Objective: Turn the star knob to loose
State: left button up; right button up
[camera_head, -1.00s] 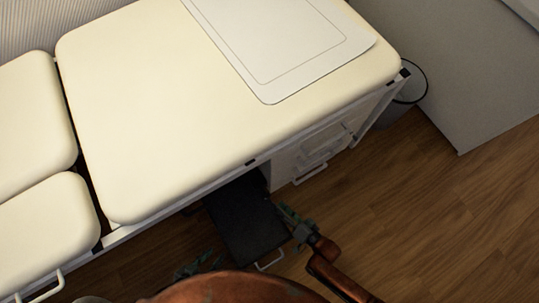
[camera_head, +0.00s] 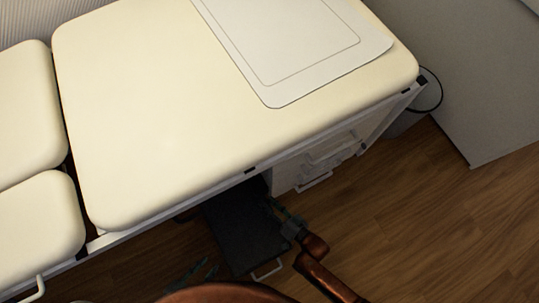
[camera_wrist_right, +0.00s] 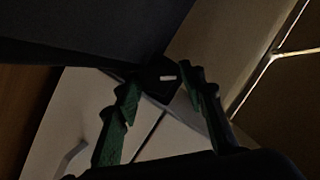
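In the right wrist view a dark knob (camera_wrist_right: 160,80) with a short white mark sits between the tips of my right gripper (camera_wrist_right: 165,82). The green fingers are apart, one on each side of the knob; I cannot tell whether they touch it. In the head view my right gripper (camera_head: 284,217) is low beside the couch, at the dark panel under it; the knob cannot be made out there. My left gripper (camera_head: 192,273) is at the bottom of the head view, dim, with its fingers apart and empty.
The cream padded couch (camera_head: 170,120) fills the upper left, with a white sheet (camera_head: 290,45) on it. Under its edge are a dark panel (camera_head: 238,232) and a white drawer unit (camera_head: 290,177). A bin (camera_head: 405,122) stands by the far corner. Wooden floor (camera_head: 430,225) is clear at right.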

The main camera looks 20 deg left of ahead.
jog(key=shift+c, duration=0.3)
jog(key=c, duration=0.8)
